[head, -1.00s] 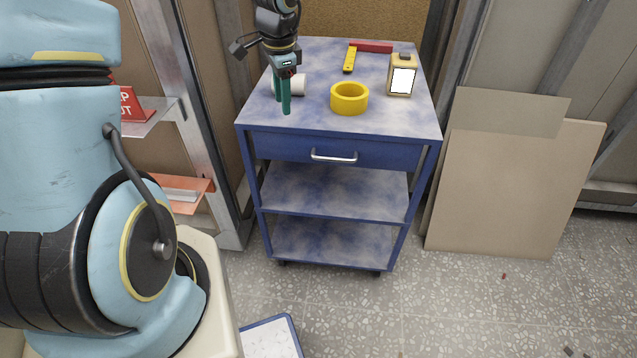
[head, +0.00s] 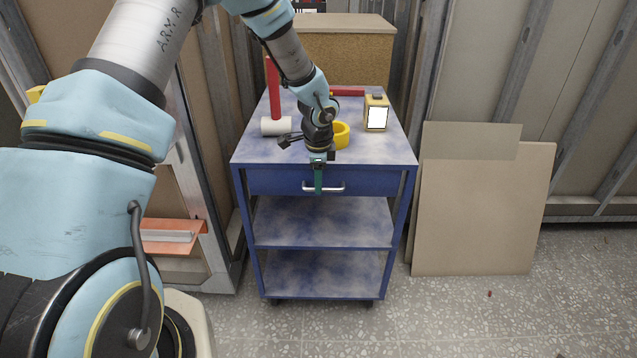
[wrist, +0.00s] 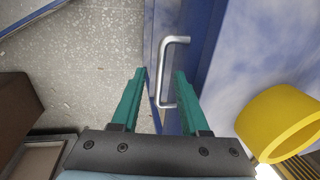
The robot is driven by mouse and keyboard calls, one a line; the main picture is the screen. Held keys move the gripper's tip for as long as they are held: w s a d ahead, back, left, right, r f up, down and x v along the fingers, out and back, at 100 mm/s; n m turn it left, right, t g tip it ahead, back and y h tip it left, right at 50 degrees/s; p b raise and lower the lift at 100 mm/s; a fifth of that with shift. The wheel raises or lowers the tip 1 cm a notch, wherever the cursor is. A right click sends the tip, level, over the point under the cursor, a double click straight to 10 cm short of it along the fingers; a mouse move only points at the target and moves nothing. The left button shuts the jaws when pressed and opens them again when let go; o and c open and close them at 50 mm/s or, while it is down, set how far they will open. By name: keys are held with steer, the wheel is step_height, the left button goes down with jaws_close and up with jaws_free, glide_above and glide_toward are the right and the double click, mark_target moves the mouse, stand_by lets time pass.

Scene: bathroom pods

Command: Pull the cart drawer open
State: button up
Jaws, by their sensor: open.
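The blue cart (head: 402,200) stands ahead in the head view, with its drawer (head: 270,181) under the top. The drawer front looks flush with the cart frame, so it appears shut. A silver bar handle (head: 336,187) is on the drawer front. My gripper (head: 318,190) is at the handle with green fingers pointing down. In the wrist view my gripper (wrist: 160,73) is open, and the handle (wrist: 160,75) shows between its two fingers. The fingers are not closed on it; I cannot tell whether either touches it.
On the cart top are a yellow tape roll (head: 342,135), a white cylinder (head: 276,126) with an upright red handle, and a yellow box with a white face (head: 376,115). Tan boards (head: 480,210) lean at the right. The floor before the cart is clear.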

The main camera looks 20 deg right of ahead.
steer(key=shift+w+f, duration=0.15)
steer(key=shift+f, duration=0.7)
steer(key=shift+c, duration=0.2)
jaws_close()
stand_by(0.7)
